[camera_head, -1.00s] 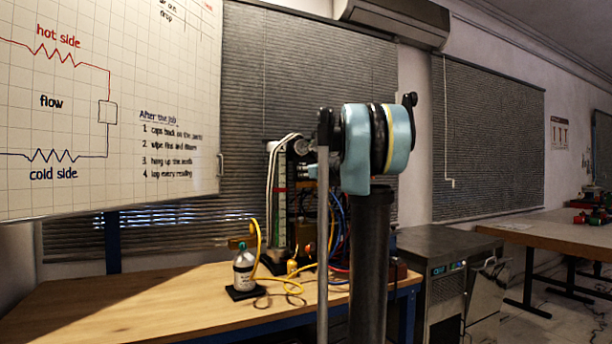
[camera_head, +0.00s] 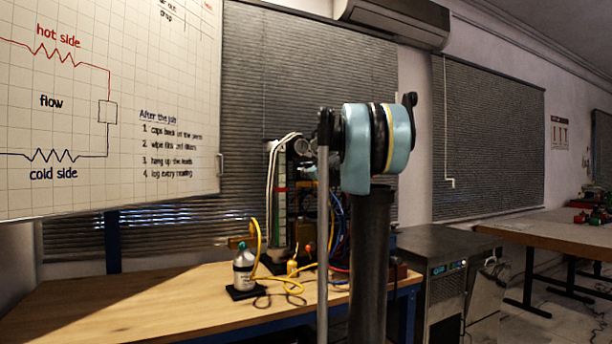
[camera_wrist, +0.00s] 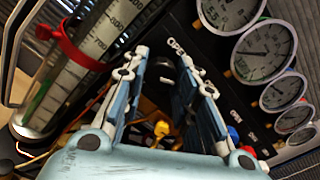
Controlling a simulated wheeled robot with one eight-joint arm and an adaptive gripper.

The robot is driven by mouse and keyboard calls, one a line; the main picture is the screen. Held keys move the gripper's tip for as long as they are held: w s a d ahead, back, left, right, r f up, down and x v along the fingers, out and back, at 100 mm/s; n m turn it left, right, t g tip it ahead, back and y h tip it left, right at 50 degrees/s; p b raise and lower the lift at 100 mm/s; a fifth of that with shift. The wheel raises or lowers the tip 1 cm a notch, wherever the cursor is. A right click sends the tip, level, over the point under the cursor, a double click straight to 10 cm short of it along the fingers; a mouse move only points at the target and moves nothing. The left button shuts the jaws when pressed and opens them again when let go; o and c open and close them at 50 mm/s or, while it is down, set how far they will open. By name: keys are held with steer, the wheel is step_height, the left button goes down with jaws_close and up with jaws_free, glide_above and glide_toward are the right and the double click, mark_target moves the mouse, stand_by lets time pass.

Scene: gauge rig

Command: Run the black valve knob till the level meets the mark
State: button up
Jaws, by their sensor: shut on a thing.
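My gripper (camera_wrist: 165,62) is shut on the black valve knob, between its two blue fingers under the "OPEN" lettering on the dark panel. The fingers hide most of the knob, and its turn angle cannot be read. The sight tube (camera_wrist: 98,45) with its numbered scale slants across the left of the wrist view, with a red ring (camera_wrist: 75,48) around it. Green shows low in the tube, below the ring; the exact liquid top is unclear. The head view shows the tube (camera_head: 281,213) on the rig, left of my arm, which hides part of the rig.
Several round dials (camera_wrist: 262,50) line the panel's right side. A yellow part (camera_wrist: 162,128) lies below the fingers. A grey cabinet (camera_head: 440,245) stands right of my arm.

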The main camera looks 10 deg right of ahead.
steer(key=n, duration=1.3)
steer(key=shift+s+f, duration=0.1)
steer(key=shift+s, duration=0.05)
stand_by(0.5)
steer(key=o, duration=1.1)
steer(key=shift+a, duration=0.1)
steer(key=v, duration=1.1)
steer(key=shift+s, duration=0.3)
